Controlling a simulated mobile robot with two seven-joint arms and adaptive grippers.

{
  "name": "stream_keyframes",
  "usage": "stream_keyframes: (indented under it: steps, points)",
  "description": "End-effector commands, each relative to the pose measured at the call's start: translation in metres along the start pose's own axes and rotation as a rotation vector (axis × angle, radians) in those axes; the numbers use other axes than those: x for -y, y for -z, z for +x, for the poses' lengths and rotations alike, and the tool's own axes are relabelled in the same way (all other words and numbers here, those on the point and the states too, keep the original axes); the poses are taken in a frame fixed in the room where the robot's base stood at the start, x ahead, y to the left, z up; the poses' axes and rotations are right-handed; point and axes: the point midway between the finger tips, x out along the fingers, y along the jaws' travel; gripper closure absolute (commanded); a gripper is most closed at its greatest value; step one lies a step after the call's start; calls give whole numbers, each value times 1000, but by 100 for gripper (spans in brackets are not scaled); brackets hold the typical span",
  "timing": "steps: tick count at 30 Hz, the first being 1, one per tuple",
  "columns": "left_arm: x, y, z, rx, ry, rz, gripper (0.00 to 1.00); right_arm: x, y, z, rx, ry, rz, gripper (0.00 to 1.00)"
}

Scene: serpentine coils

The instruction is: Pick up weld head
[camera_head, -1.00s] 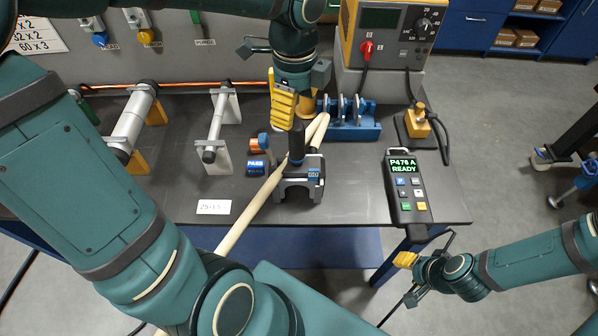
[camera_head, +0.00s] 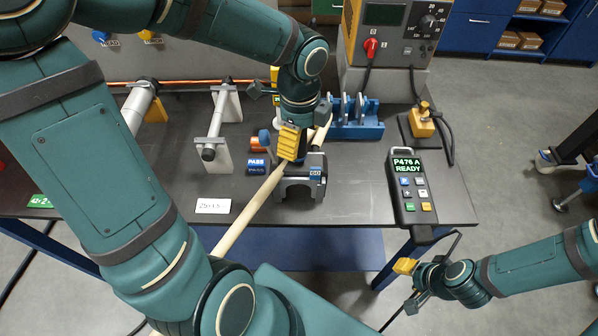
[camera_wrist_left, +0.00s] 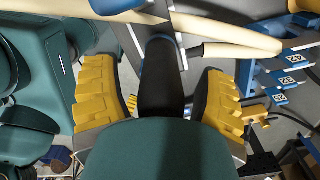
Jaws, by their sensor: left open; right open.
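The weld head (camera_head: 304,180) stands on the dark bench as a grey horseshoe-shaped clamp with a blue label and an upright black handle. A thick beige hose (camera_head: 250,208) runs beside and behind it. My left gripper (camera_head: 289,145) is right above the clamp and hides most of the handle. In the left wrist view, the black handle (camera_wrist_left: 161,75) stands between the open yellow fingers of my left gripper (camera_wrist_left: 160,105), with a gap on each side. My right gripper (camera_head: 405,268) is open and empty off the bench's front right edge.
A blue rack (camera_head: 356,128) with upright grey plates stands behind right. A pendant reading P476 A READY (camera_head: 410,188) lies to the right. The front bench edge is close.

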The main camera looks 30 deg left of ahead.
Motion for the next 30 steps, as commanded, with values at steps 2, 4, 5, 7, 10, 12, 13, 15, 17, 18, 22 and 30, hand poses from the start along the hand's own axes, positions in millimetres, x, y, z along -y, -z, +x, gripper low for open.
stream_keyframes:
  steps: [2, 4, 5, 7, 10, 12, 13, 15, 17, 18, 22, 30]
  points:
    - [0, 0, 0, 0, 0, 0, 31, 0, 0, 0, 0, 0, 0, 53]
    - [0, 0, 0, 0, 0, 0, 55, 0, 0, 0, 0, 0, 0, 53]
    - [0, 0, 0, 0, 0, 0, 66, 0, 0, 0, 0, 0, 0, 53]
    - [0, 0, 0, 0, 0, 0, 90, 0, 0, 0, -1, 0, 0, 53]
    - [0, 0, 0, 0, 0, 0, 100, 0, 0, 0, -1, 0, 0, 53]
    - [1, 0, -2, -1, 4, 0, 100, 0, 0, 0, -1, 0, 0, 53]
    - [1, 0, -2, -1, 4, 0, 100, 0, 0, 0, -1, 0, 0, 53]
    - [1, 0, -2, -1, 4, 0, 100, 0, 0, 0, -1, 0, 0, 53]
    - [1, 0, -2, -1, 4, 0, 100, 0, 0, 0, -1, 0, 0, 53]
    - [1, 0, -4, -1, 4, 0, 100, 0, 0, -1, -1, 0, 0, 53]
    - [2, 0, -15, -1, 7, 0, 100, 1, 2, -4, -3, 0, 1, 53]
    - [2, 0, -60, -1, 9, 1, 100, 5, 6, -13, -13, -1, 4, 53]
